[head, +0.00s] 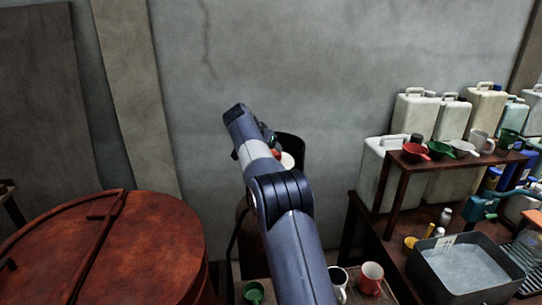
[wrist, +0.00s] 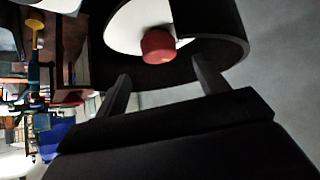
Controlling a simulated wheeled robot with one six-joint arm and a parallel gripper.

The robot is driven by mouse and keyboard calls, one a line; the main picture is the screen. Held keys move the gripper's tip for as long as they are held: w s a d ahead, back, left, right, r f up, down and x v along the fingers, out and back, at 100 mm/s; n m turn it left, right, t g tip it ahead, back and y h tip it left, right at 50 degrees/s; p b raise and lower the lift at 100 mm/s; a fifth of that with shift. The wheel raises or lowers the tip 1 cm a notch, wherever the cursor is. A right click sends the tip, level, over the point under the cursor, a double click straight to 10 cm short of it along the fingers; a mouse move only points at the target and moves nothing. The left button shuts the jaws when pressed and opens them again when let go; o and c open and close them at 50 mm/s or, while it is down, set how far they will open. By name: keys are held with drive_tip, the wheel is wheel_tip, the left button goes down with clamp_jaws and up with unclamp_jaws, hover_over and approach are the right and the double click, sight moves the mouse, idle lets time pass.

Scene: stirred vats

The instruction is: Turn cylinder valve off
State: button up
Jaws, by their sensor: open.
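The cylinder valve shows as a red knob (wrist: 158,45) in the wrist view, in front of a white surface and inside a curved black collar (wrist: 225,50). My gripper (wrist: 160,67) is open, one finger on each side just below the knob in the picture. The knob appears to lie beyond the fingertips; I cannot tell whether they touch it. In the head view the red knob (head: 275,154) and black collar (head: 291,145) show beside my arm. My arm hides most of the gripper and much of the cylinder below.
A rusty round vat lid (head: 150,240) is at the left. At the right, a bench holds a small shelf (head: 440,165) with scoops, several jugs (head: 412,113) and a grey basin (head: 465,270). Mugs (head: 371,277) stand at the bottom. A bare wall (head: 350,60) is behind.

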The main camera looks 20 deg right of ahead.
sight(274, 152)
drive_tip(key=shift+v, duration=1.6)
drive_tip(key=p+x, duration=0.3)
drive_tip(key=x, duration=0.8)
drive_tip(key=shift+r+p, duration=0.1)
drive_tip(key=shift+p, duration=0.2)
drive_tip(key=shift+s, duration=0.1)
drive_tip(key=shift+a, duration=0.1)
